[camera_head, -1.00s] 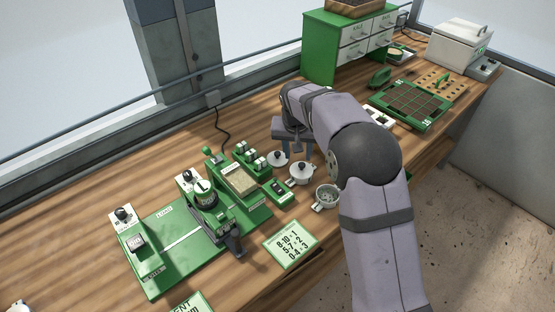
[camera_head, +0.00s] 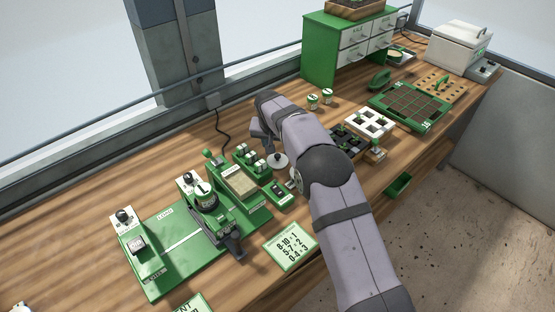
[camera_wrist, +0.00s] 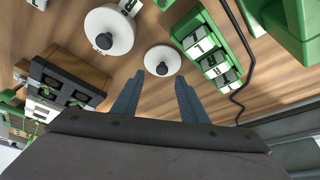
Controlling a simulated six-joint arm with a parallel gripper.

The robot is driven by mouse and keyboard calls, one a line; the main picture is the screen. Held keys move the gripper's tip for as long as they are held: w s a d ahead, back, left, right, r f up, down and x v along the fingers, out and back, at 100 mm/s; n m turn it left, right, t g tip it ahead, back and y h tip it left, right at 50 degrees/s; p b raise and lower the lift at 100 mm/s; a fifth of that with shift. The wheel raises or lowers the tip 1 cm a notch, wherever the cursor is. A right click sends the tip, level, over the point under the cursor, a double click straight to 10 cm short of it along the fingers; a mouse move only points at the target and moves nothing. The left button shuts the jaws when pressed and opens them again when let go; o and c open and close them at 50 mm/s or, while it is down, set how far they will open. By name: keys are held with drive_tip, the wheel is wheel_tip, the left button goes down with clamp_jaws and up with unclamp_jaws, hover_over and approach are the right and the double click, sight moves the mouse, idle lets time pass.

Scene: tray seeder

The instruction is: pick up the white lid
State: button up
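A round white lid with a black knob (camera_head: 283,168) lies on the wooden bench beside the green vial rack. The wrist view shows two white round tops with black knobs: a smaller one (camera_wrist: 173,60), just beyond my fingertips, and a larger one (camera_wrist: 122,35) farther left. In the head view the larger one (camera_head: 292,184) is mostly hidden by my arm. My gripper (camera_wrist: 159,82) is open and empty, its two fingers apart, pointing toward the smaller lid without visible contact. In the head view my gripper (camera_head: 263,142) shows small above the bench behind the lid.
A green rack of labelled vials (camera_wrist: 213,62) stands close right of the lid in the wrist view, with a black cable (camera_wrist: 244,60) beyond it. A dark block tray (camera_wrist: 62,85) is on the left. A green seeder machine (camera_head: 180,245) stands at left in the head view.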

sight(278, 155)
drive_tip(key=shift+p+x, duration=1.55)
drive_tip(key=shift+x, duration=1)
drive_tip(key=shift+w+a, duration=0.15)
clamp_jaws()
